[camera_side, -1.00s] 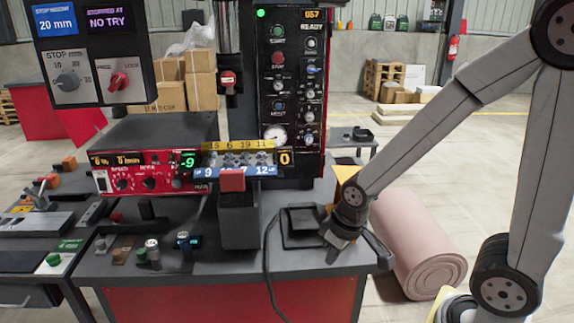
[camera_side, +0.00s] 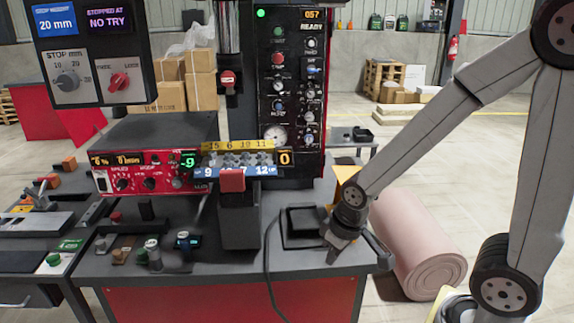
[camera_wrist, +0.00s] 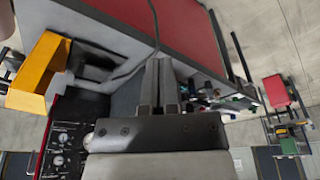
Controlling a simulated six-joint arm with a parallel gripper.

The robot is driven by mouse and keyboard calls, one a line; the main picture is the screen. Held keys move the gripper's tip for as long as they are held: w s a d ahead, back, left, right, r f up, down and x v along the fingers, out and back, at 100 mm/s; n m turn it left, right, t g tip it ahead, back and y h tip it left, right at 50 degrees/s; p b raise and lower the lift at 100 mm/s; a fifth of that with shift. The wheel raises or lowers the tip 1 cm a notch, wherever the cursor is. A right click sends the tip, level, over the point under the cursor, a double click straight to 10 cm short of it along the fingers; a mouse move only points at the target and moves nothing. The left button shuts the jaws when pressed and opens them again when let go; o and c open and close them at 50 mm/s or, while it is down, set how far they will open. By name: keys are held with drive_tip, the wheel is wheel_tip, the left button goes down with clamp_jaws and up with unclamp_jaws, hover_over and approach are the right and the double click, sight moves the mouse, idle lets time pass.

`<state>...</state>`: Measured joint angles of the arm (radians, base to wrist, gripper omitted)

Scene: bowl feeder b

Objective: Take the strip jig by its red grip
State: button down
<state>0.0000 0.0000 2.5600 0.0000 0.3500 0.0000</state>
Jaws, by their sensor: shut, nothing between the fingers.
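The strip jig (camera_side: 237,160) appears to be the numbered assembly with a yellow strip behind and a blue strip in front, holding several grey parts. Its red grip (camera_side: 232,180) sticks out at the front, above a dark block (camera_side: 239,226). My gripper (camera_side: 332,257) is low at the right end of the bench, to the right of the red grip and well apart from it. In the wrist view my gripper's fingers (camera_wrist: 158,85) are together, with nothing between them. I cannot make out the red grip in the wrist view.
A dark tray or pad (camera_side: 302,225) lies just left of my gripper, with a black cable (camera_side: 266,265) running off the bench front. A red control box (camera_side: 145,180) stands to the left. A yellow bin (camera_wrist: 36,75) shows in the wrist view. The tall machine panel (camera_side: 283,95) stands behind.

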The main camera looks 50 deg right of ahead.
drive_tip(key=shift+c, duration=2.2)
unclamp_jaws()
drive_tip(key=w+d+r+n+t, duration=0.1)
drive_tip(key=w+d+r+t, duration=0.15)
drive_tip(key=w, duration=0.35)
drive_tip(key=w+d+r+t, duration=0.1)
drive_tip(key=w+r+t, duration=0.15)
drive_tip(key=w, duration=0.35)
drive_tip(key=w+a+r+n+t+y, duration=0.2)
drive_tip(key=w+r+n+y, duration=0.5)
drive_tip(key=y, duration=0.3)
drive_tip(key=shift+a+r+n+t, duration=0.4)
drive_tip(key=shift+r+n, duration=0.1)
drive_tip(key=shift+r, duration=0.3)
drive_tip(key=shift+x, duration=1.3)
drive_tip(key=shift+w, duration=0.1)
